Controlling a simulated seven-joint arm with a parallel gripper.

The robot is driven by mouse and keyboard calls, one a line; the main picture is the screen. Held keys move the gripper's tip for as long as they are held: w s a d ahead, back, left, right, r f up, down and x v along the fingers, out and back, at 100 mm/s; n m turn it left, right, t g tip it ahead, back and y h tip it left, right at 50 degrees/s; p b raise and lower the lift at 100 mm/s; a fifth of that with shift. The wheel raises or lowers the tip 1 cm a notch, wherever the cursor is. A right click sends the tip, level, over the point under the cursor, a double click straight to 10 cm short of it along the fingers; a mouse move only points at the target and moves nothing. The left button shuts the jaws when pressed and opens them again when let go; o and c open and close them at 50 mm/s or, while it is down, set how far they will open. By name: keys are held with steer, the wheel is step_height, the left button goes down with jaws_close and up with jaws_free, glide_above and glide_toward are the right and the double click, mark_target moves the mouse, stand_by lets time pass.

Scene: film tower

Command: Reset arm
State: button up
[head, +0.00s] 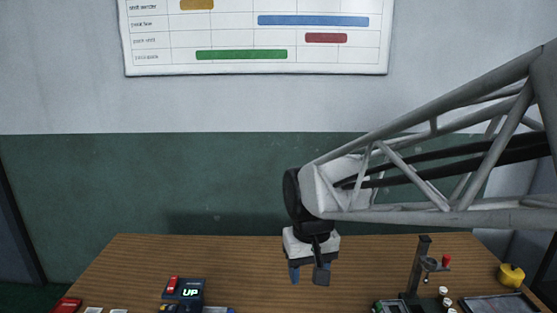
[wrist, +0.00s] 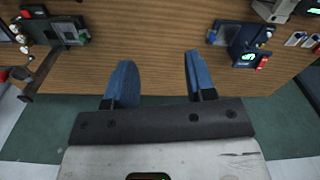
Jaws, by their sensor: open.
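My gripper (head: 308,273) hangs at the end of the arm above the wooden table, near the middle of the head view. In the wrist view my gripper (wrist: 159,82) has its two blue fingers spread apart. My arm (head: 430,150) reaches in from the right side of the head view, with the gripper pointing down.
A dark device (head: 186,293) reading "UP" stands on the table's left. A stand with a post (head: 418,262), a yellow object (head: 511,275) and a dark tray (head: 497,303) are at the right. The table's middle (head: 235,262) is bare.

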steer(key=s+d+m+t, duration=0.2)
steer(key=s+d+m, duration=0.1)
steer(key=s+d, duration=0.9)
steer(key=shift+s+d+r, duration=0.15)
steer(key=shift+s+d, duration=0.15)
steer(key=shift+s, duration=0.75)
